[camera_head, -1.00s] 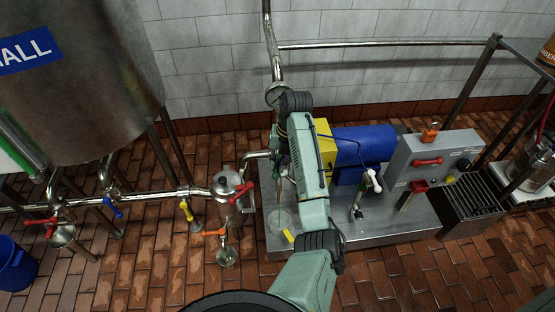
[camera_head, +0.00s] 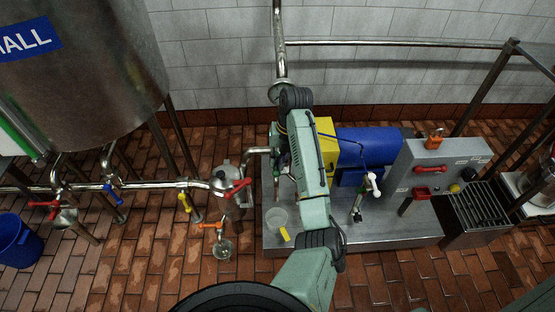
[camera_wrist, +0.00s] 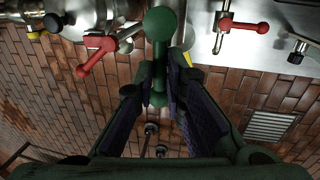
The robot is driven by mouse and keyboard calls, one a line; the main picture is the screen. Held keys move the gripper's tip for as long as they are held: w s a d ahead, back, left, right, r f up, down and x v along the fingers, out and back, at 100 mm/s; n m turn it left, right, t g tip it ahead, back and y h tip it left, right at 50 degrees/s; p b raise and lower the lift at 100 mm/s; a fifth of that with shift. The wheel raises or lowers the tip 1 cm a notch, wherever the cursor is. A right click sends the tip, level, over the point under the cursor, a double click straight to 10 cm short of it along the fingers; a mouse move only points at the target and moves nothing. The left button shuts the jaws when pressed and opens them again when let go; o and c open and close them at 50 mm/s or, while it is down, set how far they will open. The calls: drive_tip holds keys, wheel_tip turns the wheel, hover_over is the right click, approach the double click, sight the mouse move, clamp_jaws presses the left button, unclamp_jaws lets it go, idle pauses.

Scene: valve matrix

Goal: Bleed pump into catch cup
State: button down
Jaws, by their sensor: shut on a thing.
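In the wrist view my gripper (camera_wrist: 160,82) is shut on a green ball-ended handle (camera_wrist: 160,24). The ball sticks out past the fingertips. In the head view my arm hides most of the gripper and this handle. The pump, with a blue motor (camera_head: 368,148) and a yellow guard (camera_head: 326,128), sits on a steel base right of my arm. The clear catch cup (camera_head: 274,217) stands upright on the left end of that base, with a yellow patch at its side. A short spout (camera_head: 277,188) hangs above the cup. I cannot tell how full the cup is.
A grey control box (camera_head: 438,160) with a red handle stands right of the motor. A white-handled lever (camera_head: 373,182) rises from the base. Left are a red valve handle (camera_head: 237,188), pipework and a large steel tank (camera_head: 80,90). The brick floor in front is partly clear.

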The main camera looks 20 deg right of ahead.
drive_tip(key=c, duration=1.7)
unclamp_jaws()
drive_tip(key=shift+o, duration=0.2)
wheel_tip(320, 180, up, 12)
drive_tip(key=d, duration=0.2)
drive_tip(key=shift+s+d, duration=0.15)
drive_tip(key=shift+s, duration=0.2)
drive_tip(key=shift+f, duration=0.1)
